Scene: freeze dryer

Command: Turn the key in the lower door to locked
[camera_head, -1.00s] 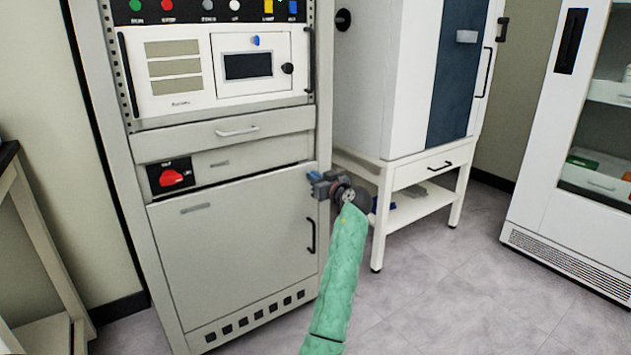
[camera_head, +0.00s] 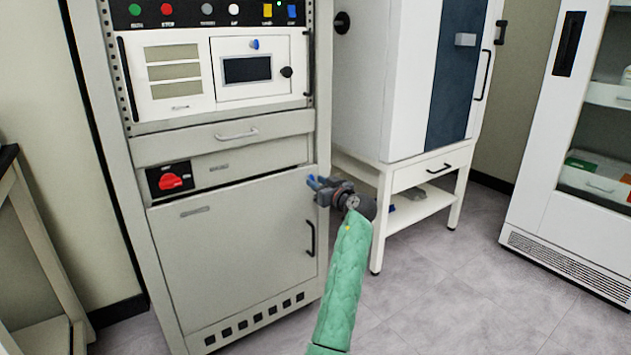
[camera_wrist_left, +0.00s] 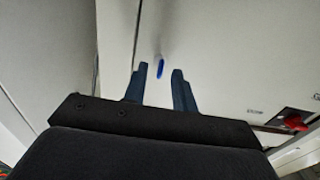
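The lower door (camera_head: 235,255) of the grey cabinet is closed and has a black handle (camera_head: 311,238) on its right side. In the head view my left gripper (camera_head: 315,186) is by the door's upper right edge, above the handle. There I cannot tell the key from the blue fingers. My right gripper is out of view.
A red rotary switch (camera_head: 171,181) sits above the door at left, under a drawer (camera_head: 225,134). A white cabinet on a stand (camera_head: 418,170) is close on the right. The floor in front (camera_head: 450,290) is clear.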

